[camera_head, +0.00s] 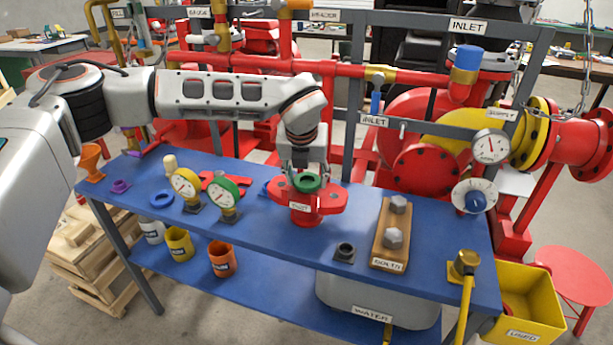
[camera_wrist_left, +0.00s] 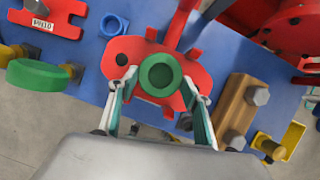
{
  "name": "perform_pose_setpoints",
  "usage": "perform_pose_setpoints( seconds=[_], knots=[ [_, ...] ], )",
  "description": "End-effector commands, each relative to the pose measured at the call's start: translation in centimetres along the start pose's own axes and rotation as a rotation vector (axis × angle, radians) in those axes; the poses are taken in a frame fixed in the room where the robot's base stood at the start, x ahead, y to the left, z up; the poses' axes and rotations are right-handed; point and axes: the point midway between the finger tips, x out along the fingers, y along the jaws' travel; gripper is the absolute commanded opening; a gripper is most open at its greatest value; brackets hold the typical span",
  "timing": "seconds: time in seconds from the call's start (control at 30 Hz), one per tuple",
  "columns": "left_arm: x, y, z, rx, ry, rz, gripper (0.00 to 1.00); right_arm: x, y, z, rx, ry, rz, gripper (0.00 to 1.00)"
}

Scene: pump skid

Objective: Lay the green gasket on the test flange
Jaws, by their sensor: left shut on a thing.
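The green gasket (camera_head: 307,183) is a thick ring. It is between the fingertips of my left gripper (camera_head: 304,172), which is shut on it. In the left wrist view the gasket (camera_wrist_left: 160,75) lies over the middle of the red test flange (camera_wrist_left: 187,72), and the gripper's fingertips (camera_wrist_left: 160,82) are on either side of it. The flange (camera_head: 330,200) stands on the blue bench with a label on its front. The gasket looks level, at or just above the flange face; I cannot tell whether they touch. My right gripper is in neither view.
The blue bench (camera_head: 265,232) carries two gauges (camera_head: 186,184) left of the flange, a blue ring (camera_head: 162,199), and a wooden block (camera_head: 379,245) with grey bolts at right. Red pipework (camera_head: 350,68) and a grey frame stand behind. A yellow bin (camera_head: 540,290) is at lower right.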

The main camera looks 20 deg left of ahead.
Motion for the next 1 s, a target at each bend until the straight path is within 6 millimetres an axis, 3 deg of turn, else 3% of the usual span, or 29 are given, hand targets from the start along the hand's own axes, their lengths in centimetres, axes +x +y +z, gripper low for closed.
perform_pose_setpoints(
  seconds=[1.0],
  knots=[
    [1.5, 0.0, -0.6, 0.000, 0.000, -0.001, 0.27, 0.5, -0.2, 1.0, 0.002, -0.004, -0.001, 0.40]
  ],
)
